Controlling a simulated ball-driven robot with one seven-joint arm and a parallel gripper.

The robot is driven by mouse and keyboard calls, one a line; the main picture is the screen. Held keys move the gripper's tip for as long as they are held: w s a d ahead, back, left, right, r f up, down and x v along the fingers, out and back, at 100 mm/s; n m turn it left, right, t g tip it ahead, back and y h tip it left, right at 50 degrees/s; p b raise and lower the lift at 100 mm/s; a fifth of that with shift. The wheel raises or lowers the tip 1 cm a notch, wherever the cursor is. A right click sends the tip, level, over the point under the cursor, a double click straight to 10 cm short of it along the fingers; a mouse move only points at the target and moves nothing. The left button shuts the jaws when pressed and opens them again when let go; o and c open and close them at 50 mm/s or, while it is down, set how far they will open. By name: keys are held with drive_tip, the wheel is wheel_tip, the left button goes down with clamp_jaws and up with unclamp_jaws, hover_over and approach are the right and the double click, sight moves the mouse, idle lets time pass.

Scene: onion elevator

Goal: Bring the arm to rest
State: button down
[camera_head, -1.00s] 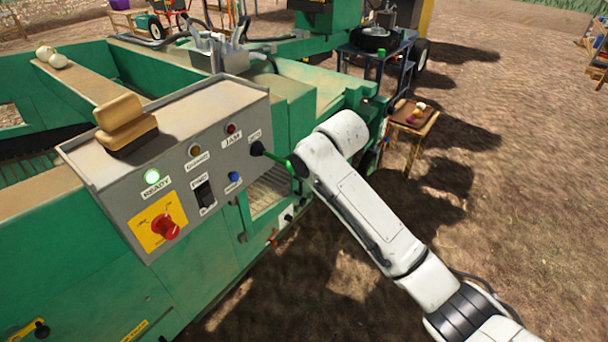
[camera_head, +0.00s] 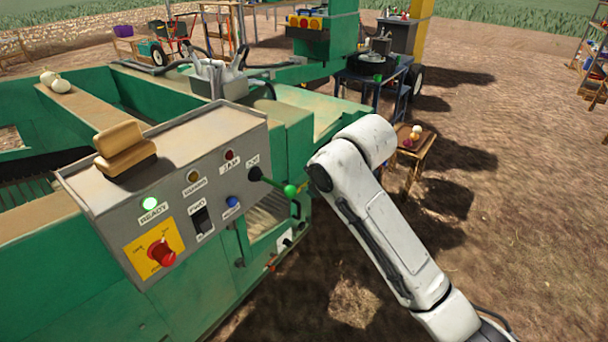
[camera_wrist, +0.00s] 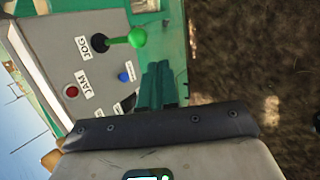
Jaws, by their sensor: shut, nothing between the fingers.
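My gripper (camera_wrist: 158,84) shows in the wrist view with its two green-grey fingers together and nothing between them. Its tips point toward the machine's side, just below the green-knobbed jog lever (camera_wrist: 137,38) in that picture, and look apart from it. In the head view my white arm reaches up from the lower right, and the gripper itself is hidden behind it. The jog lever's green knob (camera_head: 290,190) sticks out from the grey control box (camera_head: 112,208), left of my arm. A green lamp (camera_head: 149,203) is lit above the READY label.
The green machine (camera_head: 200,285) fills the left side. A wooden stool (camera_head: 425,147) with onions stands beyond my arm, and a dark blue stand (camera_head: 395,92) is behind it. Bare ground lies open at the right.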

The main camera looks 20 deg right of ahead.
drive_tip(key=s+a+f+m+g, duration=0.1)
drive_tip(key=s+f+m+g, duration=0.1)
drive_tip(key=s+f+m, duration=1.5)
drive_tip(key=s+d+f+m+g+h, duration=0.1)
drive_tip(key=s+d+f+m+g, duration=0.1)
drive_tip(key=s, duration=1)
drive_tip(key=s+d+f+m+g+h, duration=0.1)
drive_tip(key=s+d+f+m, duration=0.3)
drive_tip(key=s, duration=0.9)
drive_tip(key=d+m, duration=0.2)
drive_tip(key=d, duration=0.1)
drive_tip(key=shift+s+d+f+g, duration=0.15)
drive_tip(key=shift+f+g, duration=0.05)
drive_tip(key=shift+g, duration=0.2)
